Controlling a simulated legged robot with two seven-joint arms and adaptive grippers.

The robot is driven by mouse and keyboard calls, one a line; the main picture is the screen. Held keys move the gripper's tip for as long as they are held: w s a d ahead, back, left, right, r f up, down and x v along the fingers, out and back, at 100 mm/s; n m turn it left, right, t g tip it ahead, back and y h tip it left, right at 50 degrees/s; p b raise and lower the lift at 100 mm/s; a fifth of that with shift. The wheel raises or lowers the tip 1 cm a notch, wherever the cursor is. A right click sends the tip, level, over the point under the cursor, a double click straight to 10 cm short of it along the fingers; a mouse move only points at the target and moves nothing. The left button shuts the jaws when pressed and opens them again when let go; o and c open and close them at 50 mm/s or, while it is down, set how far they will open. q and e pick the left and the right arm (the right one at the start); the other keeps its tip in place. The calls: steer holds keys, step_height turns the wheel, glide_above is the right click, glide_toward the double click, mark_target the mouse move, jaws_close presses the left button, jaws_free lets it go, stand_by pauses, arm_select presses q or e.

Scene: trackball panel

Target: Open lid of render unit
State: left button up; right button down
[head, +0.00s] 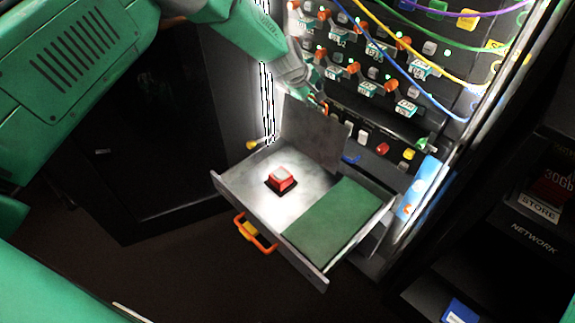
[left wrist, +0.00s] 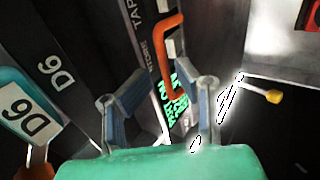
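The render unit is a pulled-out drawer (head: 240,205) with a red and white button (head: 282,178) and a green panel (head: 335,220) inside. A grey plate, which looks like its lid (head: 312,132), stands roughly upright at the drawer's back. My left gripper (head: 320,100) is at the plate's top edge, its fingers partly hidden in the head view. In the left wrist view my left gripper (left wrist: 160,72) has its fingers apart, with an orange handle (left wrist: 165,55) between them. I cannot tell whether they touch it. My right gripper is not in view.
A rack with orange-knobbed switches (head: 355,68) and coloured cables (head: 440,95) stands behind the drawer. An orange handle (head: 255,235) is on the drawer front. A yellow knob (head: 252,145) sits at its back left. Dark shelves (head: 530,200) stand right. Floor in front is clear.

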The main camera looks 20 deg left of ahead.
arm_select(q)
steer(key=shift+s+a+r+p, duration=0.25)
steer(key=shift+s+r+p, duration=0.3)
steer(key=shift+s+p, duration=0.15)
steer(key=shift+s+a+r+p, duration=0.25)
steer(key=shift+s+r+p, duration=0.25)
steer(key=shift+s+p, duration=0.15)
steer(key=shift+s+a+r+p, duration=0.25)
steer(key=shift+s+r+p, duration=0.35)
steer(key=shift+p, duration=0.15)
steer(key=s+f+m+g+y, duration=0.1)
steer(key=s+f+m+g, duration=0.15)
steer(key=s+f, duration=0.65)
steer(key=s+f+m+g+y, duration=0.1)
steer(key=s+f+m, duration=0.35)
steer(key=s, duration=0.85)
steer(key=s+a+m+g, duration=0.1)
steer(key=s+a+m, duration=0.1)
steer(key=s, duration=1.2)
steer(key=s+a+m+g, duration=0.2)
steer(key=s+m, duration=0.3)
steer(key=s, duration=0.9)
steer(key=shift+a+y, duration=0.4)
